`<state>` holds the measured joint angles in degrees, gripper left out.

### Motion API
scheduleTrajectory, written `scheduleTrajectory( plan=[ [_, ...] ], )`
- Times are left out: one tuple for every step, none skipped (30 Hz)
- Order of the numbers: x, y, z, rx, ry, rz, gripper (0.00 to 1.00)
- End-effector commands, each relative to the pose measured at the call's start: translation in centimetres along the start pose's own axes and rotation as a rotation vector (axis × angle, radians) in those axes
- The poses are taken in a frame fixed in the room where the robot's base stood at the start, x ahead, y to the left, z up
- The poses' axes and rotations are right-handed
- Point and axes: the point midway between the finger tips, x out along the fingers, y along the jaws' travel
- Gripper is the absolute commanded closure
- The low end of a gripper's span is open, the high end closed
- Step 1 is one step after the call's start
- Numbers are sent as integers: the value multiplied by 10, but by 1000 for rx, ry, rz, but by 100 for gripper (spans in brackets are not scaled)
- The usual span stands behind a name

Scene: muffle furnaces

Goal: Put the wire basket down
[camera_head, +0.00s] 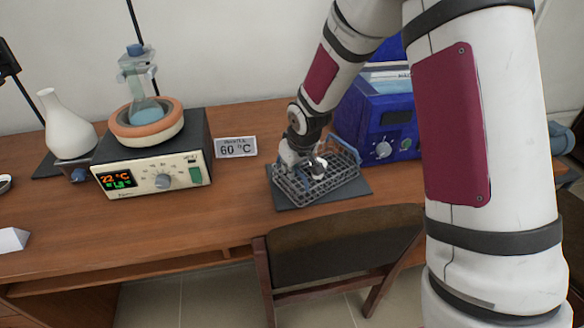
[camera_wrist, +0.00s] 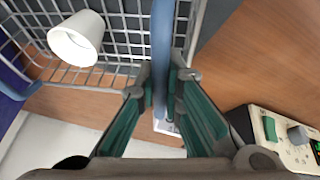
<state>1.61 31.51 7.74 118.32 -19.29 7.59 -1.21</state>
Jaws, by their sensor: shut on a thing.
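The wire basket (camera_head: 335,184) is a grey wire tray at the middle right of the desk in the head view, over a dark mat (camera_head: 287,203). I cannot tell whether it touches the mat. My gripper (camera_head: 300,160) is at the basket's left part. In the wrist view my gripper (camera_wrist: 160,90) is shut on a blue bar of the wire basket (camera_wrist: 120,22), its fingers on either side of the bar. A white cup (camera_wrist: 76,38) is inside the basket, and it also shows in the head view (camera_head: 318,165).
A blue furnace (camera_head: 375,130) stands just behind and right of the basket. A heater with a dial (camera_head: 150,165) and a flask stands to the left, with a "60 °C" sign (camera_head: 236,147) between. A chair (camera_head: 340,255) is in front of the desk.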

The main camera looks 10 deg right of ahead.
Motion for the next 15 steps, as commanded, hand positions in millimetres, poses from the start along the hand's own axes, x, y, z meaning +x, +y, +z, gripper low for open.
scheduleTrajectory(
  plan=[
    [0,0,0,0,1,0,100],
    [0,0,0,0,0,0,88],
    [0,0,0,0,0,0,78],
    [0,0,0,0,0,0,72],
    [0,0,0,0,0,0,72],
    [0,0,0,0,0,0,72],
    [0,0,0,0,0,0,72],
    [0,0,0,0,0,0,72],
    [0,0,0,0,0,0,72],
    [0,0,0,0,0,0,72],
    [0,0,0,0,0,0,72],
    [0,0,0,0,0,0,72],
    [-1,0,0,0,0,0,72],
    [-2,0,0,0,1,0,72],
    [-4,0,-1,1,1,0,72]
  ],
)
